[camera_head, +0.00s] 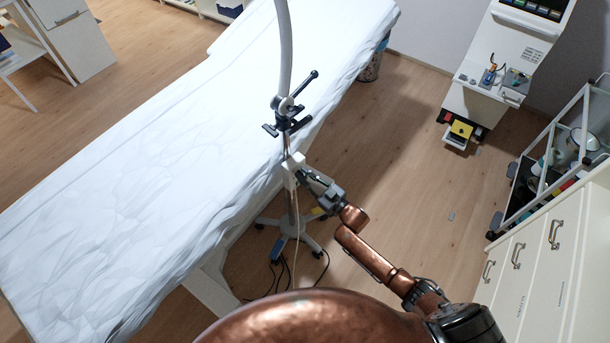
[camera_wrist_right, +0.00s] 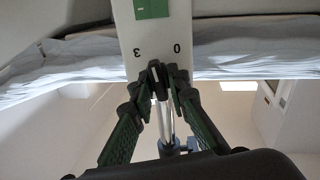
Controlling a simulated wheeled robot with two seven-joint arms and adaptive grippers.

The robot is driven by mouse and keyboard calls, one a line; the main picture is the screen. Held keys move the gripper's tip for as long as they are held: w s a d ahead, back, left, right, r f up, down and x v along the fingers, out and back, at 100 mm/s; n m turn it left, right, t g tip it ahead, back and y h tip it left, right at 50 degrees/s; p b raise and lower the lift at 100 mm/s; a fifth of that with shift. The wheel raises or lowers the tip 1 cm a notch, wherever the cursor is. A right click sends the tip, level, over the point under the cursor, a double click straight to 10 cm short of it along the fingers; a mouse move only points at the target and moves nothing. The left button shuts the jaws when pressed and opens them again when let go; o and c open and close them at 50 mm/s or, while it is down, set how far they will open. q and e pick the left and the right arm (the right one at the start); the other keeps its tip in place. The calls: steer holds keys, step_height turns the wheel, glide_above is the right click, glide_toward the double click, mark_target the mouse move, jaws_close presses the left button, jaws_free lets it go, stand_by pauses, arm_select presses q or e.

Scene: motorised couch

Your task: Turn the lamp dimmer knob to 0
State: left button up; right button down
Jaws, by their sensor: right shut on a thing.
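The lamp stand (camera_head: 290,205) rises beside the couch, with a white dimmer box (camera_head: 290,167) on its pole. In the right wrist view the white box (camera_wrist_right: 150,35) carries a green square, with an upside-down 3 at the left and a 0 at the right. My right gripper (camera_head: 303,174) is at the box. In its wrist view the gripper's fingertips (camera_wrist_right: 160,70) are shut on the small dark dimmer knob (camera_wrist_right: 156,76), just below the two digits. The fingers partly hide the knob, and I cannot tell its exact setting. My left gripper is not in view.
The couch (camera_head: 150,170) with a white sheet lies left of and behind the stand. A trolley (camera_head: 545,170) and a white drawer cabinet (camera_head: 545,255) stand at the right. A device cabinet (camera_head: 500,70) stands at the back right. Cables lie by the stand's wheeled base.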

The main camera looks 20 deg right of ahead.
steer(key=n, duration=0.4)
steer(key=shift+f, duration=0.2)
steer(key=shift+n+b, duration=0.45)
steer(key=shift+n, duration=1.05)
steer(key=c, duration=2.1)
jaws_free()
steer(key=shift+o, duration=1.3)
steer(key=shift+s+d, duration=0.1)
steer(key=shift+s, duration=0.2)
steer(key=v, duration=1.1)
steer(key=shift+s, duration=0.2)
